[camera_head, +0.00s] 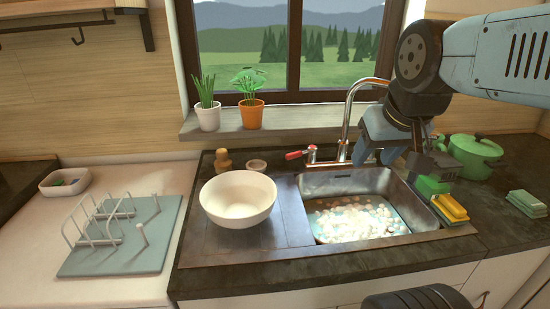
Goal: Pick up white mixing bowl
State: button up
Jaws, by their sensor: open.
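The white mixing bowl (238,198) sits upright on the dark drainboard just left of the sink. It looks empty. My gripper (408,166) hangs from the arm at the upper right, above the right part of the sink. Its fingers point down and are open, with nothing seen between them. It is well to the right of the bowl and higher, not touching it.
The sink (308,186) holds foamy water, with a red-handled faucet (345,135) behind it. Sponges (450,207) and a green pot (475,157) stand right. A dish rack (125,240) is left. A small brown shaker (223,160) and little dish (256,166) stand behind the bowl.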

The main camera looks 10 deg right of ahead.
aim_at(238, 199)
jog(key=k, duration=1)
jog(key=u, duration=0.5)
jog(key=i, duration=0.8)
jog(key=u, duration=0.1)
